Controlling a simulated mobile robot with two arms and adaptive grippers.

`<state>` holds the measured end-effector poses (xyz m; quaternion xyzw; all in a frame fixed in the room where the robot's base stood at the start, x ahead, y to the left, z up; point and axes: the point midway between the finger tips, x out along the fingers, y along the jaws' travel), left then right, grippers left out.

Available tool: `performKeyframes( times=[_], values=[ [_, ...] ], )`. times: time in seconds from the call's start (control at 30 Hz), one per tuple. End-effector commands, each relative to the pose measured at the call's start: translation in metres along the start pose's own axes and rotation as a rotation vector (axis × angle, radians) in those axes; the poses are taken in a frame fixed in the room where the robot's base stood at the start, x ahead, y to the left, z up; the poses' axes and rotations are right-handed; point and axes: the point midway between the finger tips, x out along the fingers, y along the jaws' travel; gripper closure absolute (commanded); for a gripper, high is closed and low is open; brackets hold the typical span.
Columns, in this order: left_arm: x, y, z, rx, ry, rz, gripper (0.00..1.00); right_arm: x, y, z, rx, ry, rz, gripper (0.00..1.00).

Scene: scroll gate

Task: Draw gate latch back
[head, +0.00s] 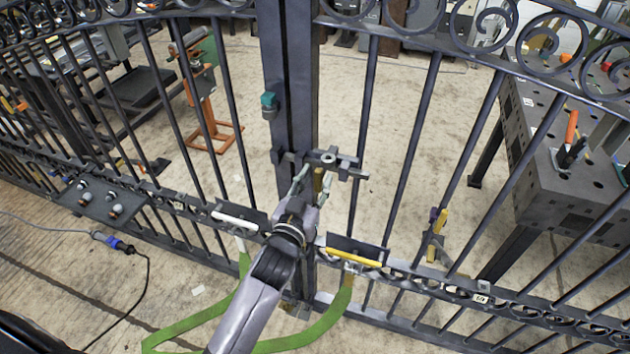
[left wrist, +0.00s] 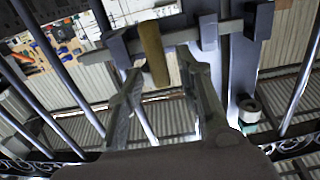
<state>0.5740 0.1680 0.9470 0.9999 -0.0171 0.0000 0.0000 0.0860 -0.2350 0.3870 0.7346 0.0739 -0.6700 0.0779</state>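The gate latch is a grey sliding bar (head: 345,168) held in brackets across the dark post where the two gate leaves meet. In the left wrist view the bar (left wrist: 188,36) runs across the top, with a brass-coloured handle (left wrist: 153,50) sticking out from it. My left gripper (head: 313,179) is right at the latch in the head view. In the left wrist view its two fingers (left wrist: 160,68) are spread, one on each side of the handle, with gaps visible. Whether either fingertip touches is unclear. My right gripper is not in view.
A green strap (head: 315,331) hangs in a loop below my left arm. White (head: 235,221) and yellow (head: 353,257) handles sit on the gate rail. Behind the bars are an orange stand (head: 208,130) and a perforated work table (head: 560,150). A cable (head: 145,270) lies on the floor at left.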

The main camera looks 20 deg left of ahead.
Motion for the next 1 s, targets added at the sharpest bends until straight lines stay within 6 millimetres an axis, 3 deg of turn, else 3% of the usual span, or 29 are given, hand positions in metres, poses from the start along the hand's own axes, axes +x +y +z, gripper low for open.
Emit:
performKeyframes(
  times=[0.47, 1.0],
  values=[
    [-0.0004, 0.0001, 0.0001, 0.0, 0.0, 0.0, 1.0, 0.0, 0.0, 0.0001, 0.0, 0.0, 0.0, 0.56],
    [-0.0004, 0.0001, 0.0002, 0.0, 0.0, 0.0, 1.0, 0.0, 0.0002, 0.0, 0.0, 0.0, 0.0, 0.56]
  ],
)
